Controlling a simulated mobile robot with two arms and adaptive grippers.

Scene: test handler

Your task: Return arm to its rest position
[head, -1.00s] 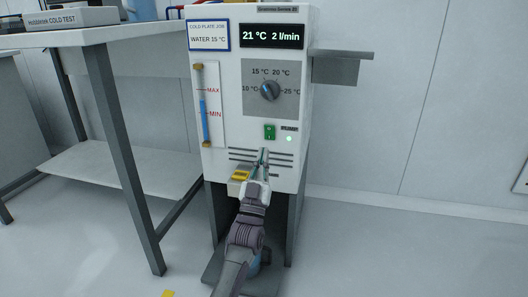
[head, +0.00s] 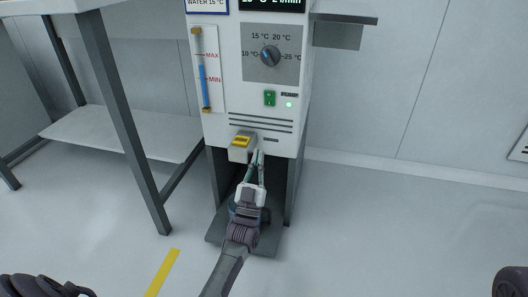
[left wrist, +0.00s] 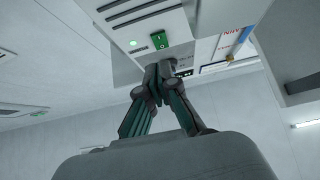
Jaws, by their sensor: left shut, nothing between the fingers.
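My left gripper (head: 258,154) is in front of the lower part of a white chiller cabinet (head: 222,125), below its vent slots. Its fingers are together with nothing between them; they also meet at the tips in the left wrist view (left wrist: 160,75). My left arm reaches up to it from the bottom of the head view. The fingertips are below the green switch (head: 269,98) and apart from it. The switch also shows beyond the fingers in the left wrist view (left wrist: 159,40). My right gripper is not in view.
A grey box with a yellow top (head: 241,141) sticks out of the cabinet front just left of the fingertips. A grey-legged table (head: 122,122) stands at left. A small shelf (head: 340,34) juts from the cabinet's right side. The floor at right is mostly clear.

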